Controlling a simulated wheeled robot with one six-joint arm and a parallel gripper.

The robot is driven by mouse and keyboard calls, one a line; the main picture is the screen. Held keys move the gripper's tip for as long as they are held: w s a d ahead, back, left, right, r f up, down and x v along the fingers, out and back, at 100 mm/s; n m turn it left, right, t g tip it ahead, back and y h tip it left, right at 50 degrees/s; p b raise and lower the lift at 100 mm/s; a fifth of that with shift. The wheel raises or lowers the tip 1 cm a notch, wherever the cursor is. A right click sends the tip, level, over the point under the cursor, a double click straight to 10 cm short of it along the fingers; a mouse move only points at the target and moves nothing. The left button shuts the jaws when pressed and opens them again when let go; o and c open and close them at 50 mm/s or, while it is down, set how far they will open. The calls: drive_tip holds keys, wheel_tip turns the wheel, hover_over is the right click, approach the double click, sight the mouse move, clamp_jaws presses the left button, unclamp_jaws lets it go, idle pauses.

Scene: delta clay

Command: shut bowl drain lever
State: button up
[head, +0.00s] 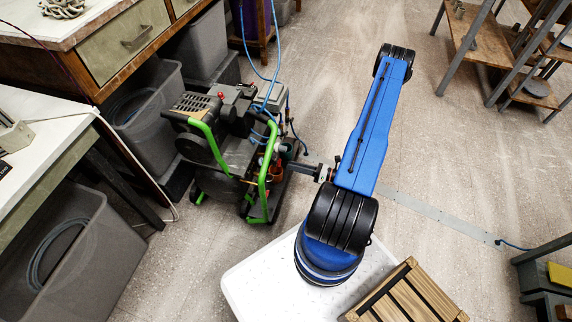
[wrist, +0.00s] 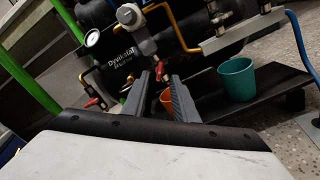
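The wrist view shows a filter bowl (wrist: 140,42) of grey metal and plastic hanging in front of the compressor's dark tank. Below it, a small red lever (wrist: 160,71) appears just beyond and between my fingertips; I cannot tell its exact angle. My gripper (wrist: 160,78) points at it with its two grey fingers apart and nothing held between them. Whether a finger touches the lever is unclear. In the head view, my gripper (head: 304,165) reaches left to the green-framed compressor (head: 228,150), where the lever is too small to make out.
An orange cup (wrist: 166,97) shows between the fingers, and a teal cup (wrist: 237,80) stands to the right on a dark shelf. Another red-handled valve (wrist: 94,102) and a gauge (wrist: 92,38) are left. Brass pipes surround the bowl. Grey bins (head: 148,115) stand left of the compressor.

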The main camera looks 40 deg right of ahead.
sight(280, 163)
drive_tip(key=shift+x, duration=2.1)
clamp_jaws()
